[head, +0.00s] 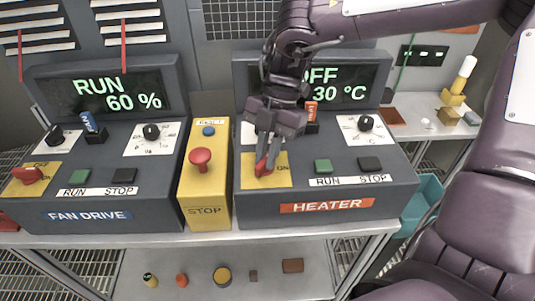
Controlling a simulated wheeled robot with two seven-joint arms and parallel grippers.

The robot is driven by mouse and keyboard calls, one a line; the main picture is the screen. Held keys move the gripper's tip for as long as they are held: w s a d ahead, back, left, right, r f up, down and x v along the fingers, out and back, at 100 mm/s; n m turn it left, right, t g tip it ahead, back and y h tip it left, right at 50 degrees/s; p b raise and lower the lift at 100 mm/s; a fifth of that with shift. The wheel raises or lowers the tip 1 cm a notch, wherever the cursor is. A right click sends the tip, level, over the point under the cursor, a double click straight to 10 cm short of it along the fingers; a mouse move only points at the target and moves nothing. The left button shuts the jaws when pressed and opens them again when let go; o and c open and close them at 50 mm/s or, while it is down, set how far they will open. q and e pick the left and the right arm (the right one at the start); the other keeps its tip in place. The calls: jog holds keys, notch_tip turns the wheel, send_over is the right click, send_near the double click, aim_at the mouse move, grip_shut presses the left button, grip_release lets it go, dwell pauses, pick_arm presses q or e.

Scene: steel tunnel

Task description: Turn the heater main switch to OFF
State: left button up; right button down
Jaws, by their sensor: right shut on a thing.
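The heater panel (400,198) is a dark sloped box with an orange HEATER label. Its main switch is a red handle (262,168) on a yellow plate (280,182) at the panel's left. The handle stands roughly upright, leaning slightly, and ON shows to its right. The plate's upper left is hidden behind my gripper. My right gripper (265,160) comes down from above and is shut on the red handle. The heater display (345,84) reads OFF and 30 °C, its left part covered by my arm. My left gripper is not in view.
The fan drive panel (150,210) stands left, its display reading RUN 60 %. A yellow box (205,190) with a red stop button (201,158) sits between the panels. Green (323,166) and black (370,164) buttons lie right of the switch. Small items rest on the lower shelf (190,285).

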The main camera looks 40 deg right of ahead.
jog(key=shift+w+n+g+h, duration=0.1)
jog(key=shift+n+g+h, duration=0.2)
jog(key=shift+n, duration=0.6)
jog(key=shift+r+n+g+p, duration=0.1)
jog(key=shift+n+g+p, duration=0.25)
jog(key=shift+n, duration=0.55)
jog(key=shift+a+n+g+h+p, duration=0.1)
jog(key=shift+n+g+h+p, duration=0.25)
jog(key=shift+n+p, duration=0.5)
jog(key=shift+w+n+h+p, duration=0.1)
jog(key=shift+n+h+p, duration=0.25)
jog(key=shift+n, duration=0.5)
jog(key=c, duration=1.4)
grip_release()
jog(key=shift+c, duration=0.2)
